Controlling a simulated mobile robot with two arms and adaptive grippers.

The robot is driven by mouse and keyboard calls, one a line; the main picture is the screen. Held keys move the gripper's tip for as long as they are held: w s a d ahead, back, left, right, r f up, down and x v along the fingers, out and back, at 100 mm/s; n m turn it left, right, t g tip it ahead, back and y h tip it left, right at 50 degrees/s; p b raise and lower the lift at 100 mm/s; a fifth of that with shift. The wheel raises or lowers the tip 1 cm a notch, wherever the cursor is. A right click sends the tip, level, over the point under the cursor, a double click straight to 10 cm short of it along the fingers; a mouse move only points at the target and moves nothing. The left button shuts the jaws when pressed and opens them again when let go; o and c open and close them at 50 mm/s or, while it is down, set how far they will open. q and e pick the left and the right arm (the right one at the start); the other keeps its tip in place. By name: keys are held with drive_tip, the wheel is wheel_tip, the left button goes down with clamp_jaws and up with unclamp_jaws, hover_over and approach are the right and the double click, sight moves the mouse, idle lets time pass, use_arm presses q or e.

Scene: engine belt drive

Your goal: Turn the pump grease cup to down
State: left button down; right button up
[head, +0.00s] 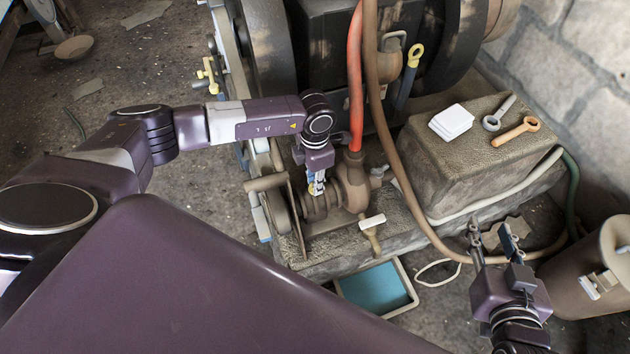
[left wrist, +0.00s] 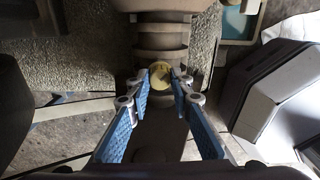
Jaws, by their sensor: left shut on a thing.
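The pump (head: 350,182) is a brown ribbed body below the red hose. The pump grease cup is a small yellow round cap (left wrist: 160,74) on top of the pump's ribbed neck, with a dark mark on its face. My left gripper (head: 317,186) reaches down over the pump, and its blue-padded fingers (left wrist: 160,84) are shut on the grease cup from both sides. In the head view the fingers mostly hide the cup. My right gripper (head: 493,236) is open and empty, above the floor right of the pump.
A stone block (head: 440,165) carries a white stack (head: 451,122) and two tools. A brown hose (head: 405,190) hangs right of the pump. A blue-bottomed tray (head: 375,289) lies below it. A brown canister (head: 590,275) stands at right. The large wheel (head: 268,55) is behind.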

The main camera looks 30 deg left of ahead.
use_arm(q)
drive_tip(key=m, duration=0.5)
drive_tip(key=shift+m+b, duration=0.3)
drive_tip(key=shift+b, duration=0.1)
drive_tip(key=shift+m+b, duration=0.35)
drive_tip(key=shift+m, duration=1.75)
use_arm(e)
wheel_tip(320, 180, up, 8)
drive_tip(key=w+a+t+y, duration=0.1)
drive_tip(key=w+t, duration=0.1)
drive_tip(key=t, duration=0.2)
drive_tip(key=shift+w+a+r, duration=0.15)
drive_tip(key=shift+w+a, duration=0.25)
drive_tip(key=shift+r, duration=0.1)
use_arm(q)
drive_tip(key=c, duration=1.7)
unclamp_jaws()
drive_tip(key=shift+r, duration=0.15)
wheel_tip(320, 180, up, 12)
drive_tip(key=shift+f, duration=0.1)
drive_tip(key=shift+f, duration=0.1)
